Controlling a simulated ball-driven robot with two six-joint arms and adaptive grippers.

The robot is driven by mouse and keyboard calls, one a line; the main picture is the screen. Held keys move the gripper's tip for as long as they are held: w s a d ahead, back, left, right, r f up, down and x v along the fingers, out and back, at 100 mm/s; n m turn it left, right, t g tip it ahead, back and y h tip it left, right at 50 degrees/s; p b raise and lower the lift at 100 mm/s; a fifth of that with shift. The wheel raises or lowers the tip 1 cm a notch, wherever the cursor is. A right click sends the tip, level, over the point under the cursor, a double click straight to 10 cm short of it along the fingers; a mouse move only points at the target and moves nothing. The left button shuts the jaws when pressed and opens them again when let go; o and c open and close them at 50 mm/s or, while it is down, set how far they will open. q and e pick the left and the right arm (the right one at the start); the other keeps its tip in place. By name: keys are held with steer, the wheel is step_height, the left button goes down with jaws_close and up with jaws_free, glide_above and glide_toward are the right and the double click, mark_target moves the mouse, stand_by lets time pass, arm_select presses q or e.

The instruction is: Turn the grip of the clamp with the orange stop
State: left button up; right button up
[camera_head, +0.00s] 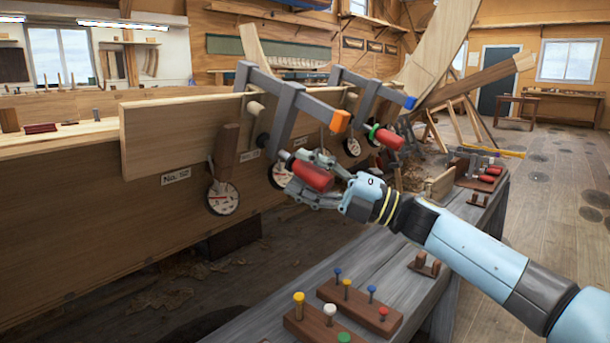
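The clamp with the orange stop (340,121) is a grey frame (285,104) hooked over the top edge of the plank. Its red grip (311,176) sticks out at the lower end, tilted down to the right. My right gripper (298,172) is at this grip, one finger along its upper side and one along its lower side. I cannot tell whether the fingers press on it. A second grey clamp with a blue stop (410,102) stands to the right; its red grip (389,139) has a green collar. My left gripper is not in view.
Round dials (223,198) sit along the plank (168,136). Below my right arm, a grey bench (384,263) holds wooden blocks with coloured pegs (347,291). More red-handled tools (487,179) lie at its far end. Open floor is to the right.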

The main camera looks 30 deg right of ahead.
steer(key=shift+o, duration=0.4)
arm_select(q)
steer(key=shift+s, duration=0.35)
arm_select(e)
steer(key=v, duration=1.2)
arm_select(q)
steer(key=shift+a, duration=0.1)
